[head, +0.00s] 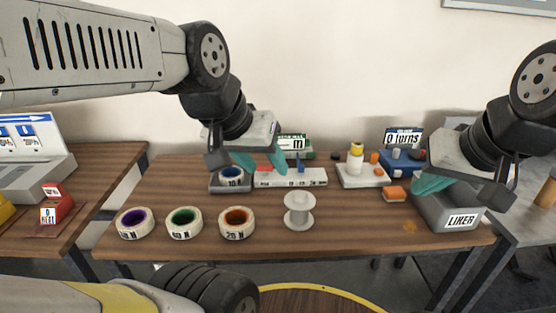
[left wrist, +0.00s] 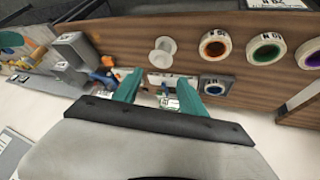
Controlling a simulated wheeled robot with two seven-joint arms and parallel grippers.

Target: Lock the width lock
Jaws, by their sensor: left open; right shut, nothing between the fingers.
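A low white device (head: 290,178) with a red mark, small dark labels and an upright blue peg (head: 300,163) sits mid-table. I cannot tell for certain which part is the width lock. My left gripper (head: 260,161) is open and empty above the device's left part, its teal fingers apart. In the left wrist view, the open left gripper (left wrist: 158,97) frames part of the white device (left wrist: 165,79) between its fingers. My right gripper (head: 430,183) is shut and empty above the grey LIKER bin at the right.
Rolls with purple (head: 138,223), green (head: 184,223) and orange (head: 237,224) centres lie in front, beside a white spool (head: 299,212). A blue-centred roll (head: 231,177) sits in a grey holder. The LIKER bin (head: 450,218), a white stand (head: 362,178) and a blue "0 turns" counter (head: 402,158) are at right.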

